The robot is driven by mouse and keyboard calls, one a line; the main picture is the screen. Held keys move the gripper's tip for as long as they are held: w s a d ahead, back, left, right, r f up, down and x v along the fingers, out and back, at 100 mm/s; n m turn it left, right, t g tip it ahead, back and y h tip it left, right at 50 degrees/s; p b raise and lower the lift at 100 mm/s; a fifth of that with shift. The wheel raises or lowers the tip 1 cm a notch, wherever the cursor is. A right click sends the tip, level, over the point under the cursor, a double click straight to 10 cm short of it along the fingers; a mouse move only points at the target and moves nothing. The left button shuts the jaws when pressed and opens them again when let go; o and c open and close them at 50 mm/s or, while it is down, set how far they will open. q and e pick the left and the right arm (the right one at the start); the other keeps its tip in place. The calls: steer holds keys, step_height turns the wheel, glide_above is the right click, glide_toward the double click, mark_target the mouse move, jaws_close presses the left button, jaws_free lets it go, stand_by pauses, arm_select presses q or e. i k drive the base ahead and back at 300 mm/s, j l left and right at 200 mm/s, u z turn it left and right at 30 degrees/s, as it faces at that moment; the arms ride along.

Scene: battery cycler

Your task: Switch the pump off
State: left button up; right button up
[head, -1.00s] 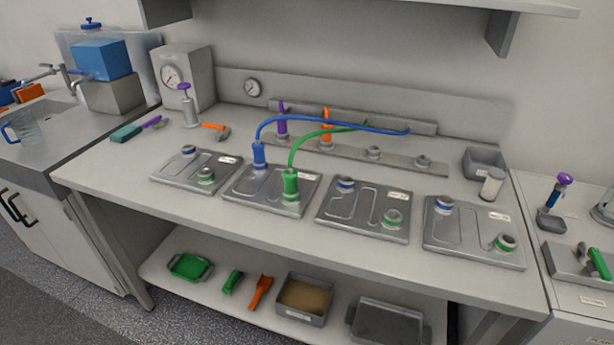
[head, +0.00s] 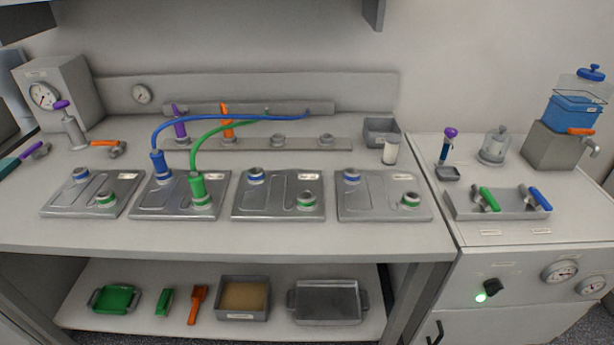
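The pump's likely switch is a black rotary knob (head: 493,288) on the front panel of the right-hand cabinet (head: 520,318) in the head view. A small green light (head: 480,298) glows beside the knob at its lower left. Two round gauges sit on the same panel, one larger (head: 560,271) and one at the right edge (head: 592,285). The label near the knob is too small to read. Neither of my grippers shows in the head view.
The bench (head: 240,236) holds several metal plates, with blue and green hoses on one. The right-hand counter carries a tray (head: 500,212) with green- and blue-handled parts, a glass jar (head: 494,146) and a blue tank (head: 570,114). The floor before the cabinet shows little.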

mark_target(492, 287)
steer(key=z, duration=1.65)
